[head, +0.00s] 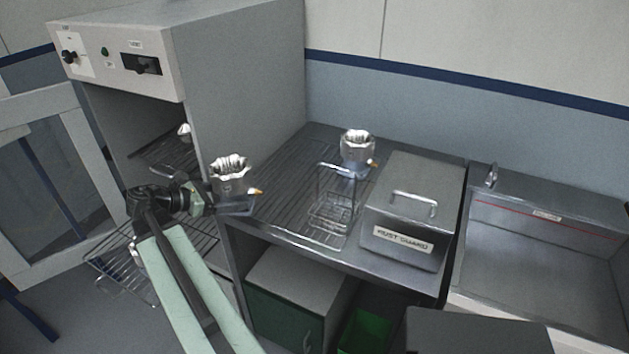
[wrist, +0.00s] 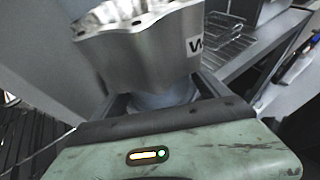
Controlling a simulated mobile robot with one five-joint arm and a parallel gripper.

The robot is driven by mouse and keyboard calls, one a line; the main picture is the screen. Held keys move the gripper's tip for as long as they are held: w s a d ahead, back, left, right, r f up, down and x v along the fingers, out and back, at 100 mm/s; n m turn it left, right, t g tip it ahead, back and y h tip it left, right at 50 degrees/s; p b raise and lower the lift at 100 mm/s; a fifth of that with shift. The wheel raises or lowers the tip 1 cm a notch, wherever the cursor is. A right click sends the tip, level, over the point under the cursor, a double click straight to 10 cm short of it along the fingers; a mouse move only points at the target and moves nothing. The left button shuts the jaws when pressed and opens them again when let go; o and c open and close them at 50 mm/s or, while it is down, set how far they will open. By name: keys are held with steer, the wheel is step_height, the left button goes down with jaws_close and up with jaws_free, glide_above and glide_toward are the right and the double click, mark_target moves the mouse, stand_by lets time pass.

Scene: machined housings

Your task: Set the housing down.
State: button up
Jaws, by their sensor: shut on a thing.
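A shiny metal housing (head: 230,172) with a scalloped open top is held upright in my gripper (head: 222,202), which is shut on it. A second, similar housing (head: 357,145) stands at the back of the bench, by the wire basket.
The grated bench (head: 275,205) has bare room between the oven and the wire basket (head: 334,207). A lidded "RUST GUARD" box (head: 408,210) stands right of the basket, then a sink (head: 545,240). The oven (head: 240,80) has its door (head: 45,165) open, with racks and a small metal part inside.

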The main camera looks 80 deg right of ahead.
steer(key=b, duration=0.1)
glide_above(270, 192)
steer(key=shift+w+a+f, duration=0.2)
steer(key=shift+a+f, duration=0.15)
steer(key=shift+f, duration=0.3)
steer(key=f+b, duration=0.2)
steer(key=b, duration=0.1)
steer(key=f+b, duration=0.1)
steer(key=f, duration=0.1)
steer(key=shift+s+d, duration=0.15)
steer(key=shift+d, duration=0.2)
steer(key=shift+r, duration=0.2)
steer(key=o, duration=1.7)
steer(key=shift+f, duration=0.25)
steer(key=shift+c, duration=0.2)
steer(key=shift+o, duration=1.3)
steer(key=shift+r, duration=0.1)
steer(key=shift+r, duration=0.25)
steer(key=p+v, duration=0.2)
steer(key=v, duration=0.5)
steer(key=shift+a+p, duration=0.2)
steer(key=shift+p, duration=0.2)
steer(key=shift+r, duration=0.15)
